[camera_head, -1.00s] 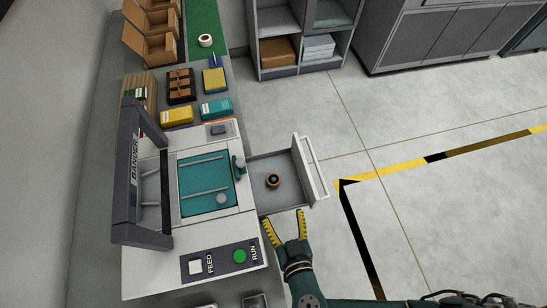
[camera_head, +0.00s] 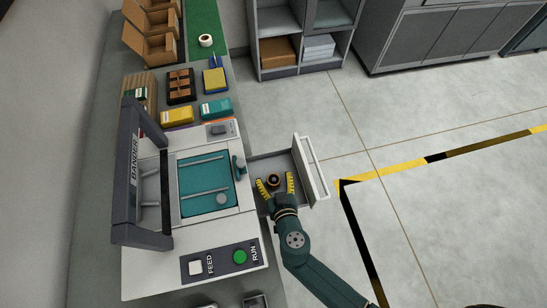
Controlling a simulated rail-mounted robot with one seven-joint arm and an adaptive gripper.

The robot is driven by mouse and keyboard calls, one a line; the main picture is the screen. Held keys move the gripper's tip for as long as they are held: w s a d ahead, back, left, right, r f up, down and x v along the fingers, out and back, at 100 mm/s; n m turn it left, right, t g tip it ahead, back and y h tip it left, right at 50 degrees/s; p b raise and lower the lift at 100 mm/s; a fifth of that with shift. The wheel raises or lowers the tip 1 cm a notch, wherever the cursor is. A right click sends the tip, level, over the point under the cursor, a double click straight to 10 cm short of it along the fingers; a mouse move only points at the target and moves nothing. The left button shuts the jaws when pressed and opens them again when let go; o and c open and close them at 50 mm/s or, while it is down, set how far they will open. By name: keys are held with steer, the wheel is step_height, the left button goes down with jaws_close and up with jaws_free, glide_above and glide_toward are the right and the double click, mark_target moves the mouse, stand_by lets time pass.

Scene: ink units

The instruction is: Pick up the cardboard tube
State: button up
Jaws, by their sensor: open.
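The cardboard tube (camera_head: 274,180) is a small brown ring with a dark centre. It stands in the open grey drawer (camera_head: 267,162) on the right side of the bander machine. My gripper (camera_head: 277,182) is open, its two yellow-padded fingers reaching into the drawer area from the front. One finger is to the left of the tube and one to the right, with the tube between or just beyond the tips. I cannot tell whether the fingers touch it or how high they are above the drawer floor.
The drawer's white front panel (camera_head: 311,168) stands close to the right of my gripper. The bander machine (camera_head: 245,210) is close on the left, with a green RUN button (camera_head: 239,256) and a white FEED button (camera_head: 195,267). The floor to the right is clear.

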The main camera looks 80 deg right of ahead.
steer(key=shift+f, duration=0.1)
steer(key=c, duration=0.9)
